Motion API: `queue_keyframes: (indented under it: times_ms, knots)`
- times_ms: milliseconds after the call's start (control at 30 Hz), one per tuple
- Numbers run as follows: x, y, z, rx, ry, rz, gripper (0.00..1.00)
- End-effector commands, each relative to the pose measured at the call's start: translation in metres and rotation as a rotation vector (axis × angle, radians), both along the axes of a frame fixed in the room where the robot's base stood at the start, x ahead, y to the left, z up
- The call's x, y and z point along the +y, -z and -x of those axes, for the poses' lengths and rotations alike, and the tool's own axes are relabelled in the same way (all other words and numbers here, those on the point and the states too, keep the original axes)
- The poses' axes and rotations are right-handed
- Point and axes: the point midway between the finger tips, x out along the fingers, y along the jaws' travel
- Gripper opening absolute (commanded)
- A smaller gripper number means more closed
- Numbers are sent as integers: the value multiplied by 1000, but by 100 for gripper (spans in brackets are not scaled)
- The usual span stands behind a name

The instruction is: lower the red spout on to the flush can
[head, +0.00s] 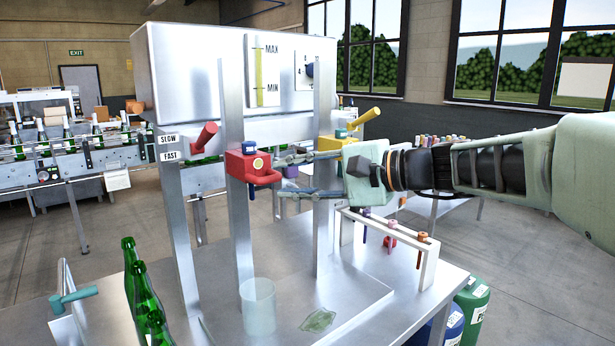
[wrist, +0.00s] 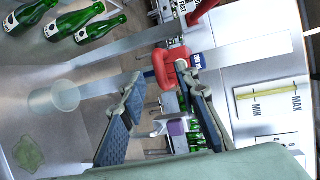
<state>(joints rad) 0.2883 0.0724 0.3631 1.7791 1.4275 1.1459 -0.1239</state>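In the wrist view, which is turned sideways, the red spout (wrist: 164,70) shows just past the fingertips. One fingertip appears very close to it; contact cannot be told. The can (wrist: 62,97) shows at left in that view.
A red lever (head: 206,136) sits by the SLOW/FAST labels. A yellow block (head: 338,148) is on the right upright, behind my gripper. Green bottles (head: 146,300) stand left of the tray. A rack (head: 428,262) with hanging tools stands at right. A green cloth (head: 318,320) lies beside the can.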

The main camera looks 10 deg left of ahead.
Motion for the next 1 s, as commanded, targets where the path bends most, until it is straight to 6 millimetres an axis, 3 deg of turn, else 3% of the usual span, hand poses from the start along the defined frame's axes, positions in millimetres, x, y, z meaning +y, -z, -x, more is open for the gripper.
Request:
queue_keyframes:
  times_ms: [100,300,667,933,1000]
  knots:
    - [21,4,-6,1,-3,0,29]
    - [41,9,-13,-1,0,1,29]
    - [46,11,-15,-2,1,2,29]
    - [46,12,-15,-1,0,3,0]
    - [46,12,-15,-1,0,4,0]
